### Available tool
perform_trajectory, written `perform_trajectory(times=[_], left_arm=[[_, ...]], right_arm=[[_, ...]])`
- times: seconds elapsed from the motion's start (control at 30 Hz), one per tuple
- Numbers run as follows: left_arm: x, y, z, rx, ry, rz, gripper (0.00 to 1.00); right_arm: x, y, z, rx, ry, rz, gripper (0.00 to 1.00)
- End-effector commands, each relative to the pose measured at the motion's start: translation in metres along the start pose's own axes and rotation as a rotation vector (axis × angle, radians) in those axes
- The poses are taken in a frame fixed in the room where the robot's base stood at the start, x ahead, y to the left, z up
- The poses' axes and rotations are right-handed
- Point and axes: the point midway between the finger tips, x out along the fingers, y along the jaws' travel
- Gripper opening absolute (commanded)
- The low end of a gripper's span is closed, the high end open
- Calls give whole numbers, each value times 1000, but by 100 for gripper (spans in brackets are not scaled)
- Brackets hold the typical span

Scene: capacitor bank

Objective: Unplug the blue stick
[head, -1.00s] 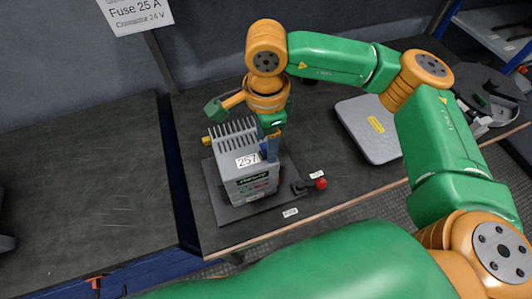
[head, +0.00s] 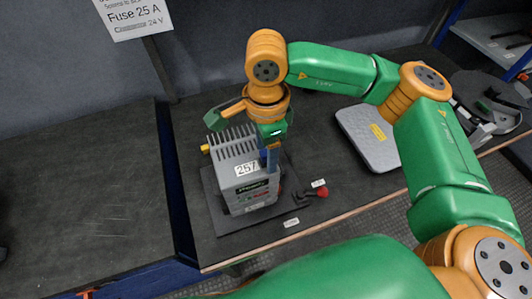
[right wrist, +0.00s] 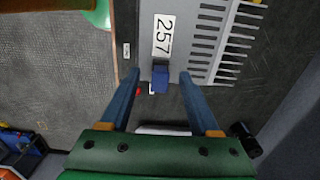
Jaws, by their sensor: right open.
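The grey finned unit labelled 257 (head: 252,190) stands on a dark base plate (head: 216,208) on the bench. The blue stick (right wrist: 160,80) is at the unit's edge below the label in the right wrist view. My right gripper (right wrist: 158,86) is open, with one finger on each side of the blue stick and a visible gap to each. In the head view my right gripper (head: 271,163) points down at the unit's right side, and its blue finger partly hides the stick there. My left gripper is not in view.
A lever with a red knob (head: 322,192) is right of the unit, and a yellow part (head: 205,148) is at its left. A flat grey box (head: 368,138) lies farther right. A gap separates this bench from the clear left bench (head: 80,190).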

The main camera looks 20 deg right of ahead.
Motion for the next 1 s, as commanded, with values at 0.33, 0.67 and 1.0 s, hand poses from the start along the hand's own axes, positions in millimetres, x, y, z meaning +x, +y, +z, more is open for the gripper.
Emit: perform_trajectory(times=[0.33,0.67,1.0], left_arm=[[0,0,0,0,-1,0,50],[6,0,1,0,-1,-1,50],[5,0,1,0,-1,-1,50]], right_arm=[[0,0,0,0,-1,0,62],[1,0,0,0,-1,0,62],[0,0,0,0,-1,0,30]])
